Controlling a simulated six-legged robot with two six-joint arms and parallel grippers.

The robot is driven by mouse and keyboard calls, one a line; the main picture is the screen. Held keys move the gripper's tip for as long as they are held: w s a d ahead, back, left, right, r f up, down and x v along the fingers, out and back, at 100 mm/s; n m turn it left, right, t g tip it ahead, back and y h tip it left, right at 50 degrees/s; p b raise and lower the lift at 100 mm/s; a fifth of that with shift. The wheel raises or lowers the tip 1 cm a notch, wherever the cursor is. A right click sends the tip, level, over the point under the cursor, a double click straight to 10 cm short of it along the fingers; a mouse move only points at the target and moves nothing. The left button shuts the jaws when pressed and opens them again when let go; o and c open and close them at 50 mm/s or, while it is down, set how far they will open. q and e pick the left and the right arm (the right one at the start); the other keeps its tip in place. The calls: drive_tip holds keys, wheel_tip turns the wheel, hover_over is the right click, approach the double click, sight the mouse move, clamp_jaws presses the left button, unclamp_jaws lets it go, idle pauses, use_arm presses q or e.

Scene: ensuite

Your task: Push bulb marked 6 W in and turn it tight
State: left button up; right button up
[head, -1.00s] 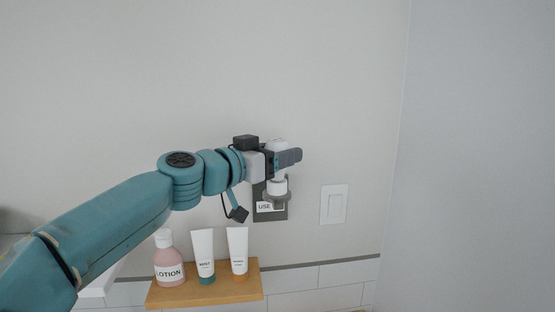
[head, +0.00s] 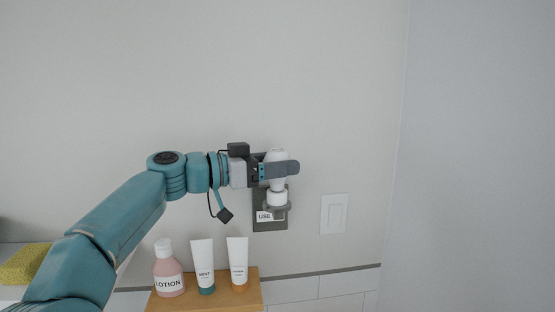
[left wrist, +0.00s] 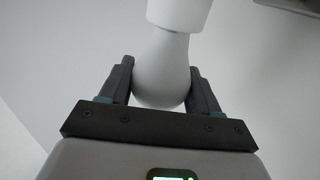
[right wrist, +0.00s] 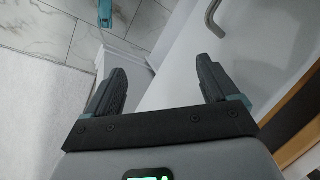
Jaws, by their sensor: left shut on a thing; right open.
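A white bulb (head: 278,155) stands upright, round end up, against the wall in the head view. My left gripper (head: 280,169) is shut around its glass from the left. In the left wrist view the bulb's glass (left wrist: 160,72) is between both fingers, and its neck meets a wider white collar (left wrist: 180,10). In the head view this white collar (head: 277,198) sits at a grey wall holder (head: 270,226) with a label reading "USE". I cannot read a wattage mark or tell how deep the bulb sits. My right gripper (right wrist: 158,90) is open and empty, away from the bulb.
A wooden shelf (head: 215,300) below carries a pink lotion bottle (head: 168,272) and two white tubes, (head: 203,265) and (head: 238,262). A light switch (head: 334,213) is right of the holder. A yellow sponge (head: 25,264) lies far left. The wall above is clear.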

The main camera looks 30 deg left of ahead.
use_arm(q)
drive_tip(key=shift+m+g+h+p, duration=0.3)
drive_tip(key=shift+m+g+h, duration=0.1)
drive_tip(key=shift+f+b, duration=0.15)
drive_tip(key=shift+b, duration=0.15)
drive_tip(key=o, duration=1.2)
drive_tip(key=shift+a, duration=0.1)
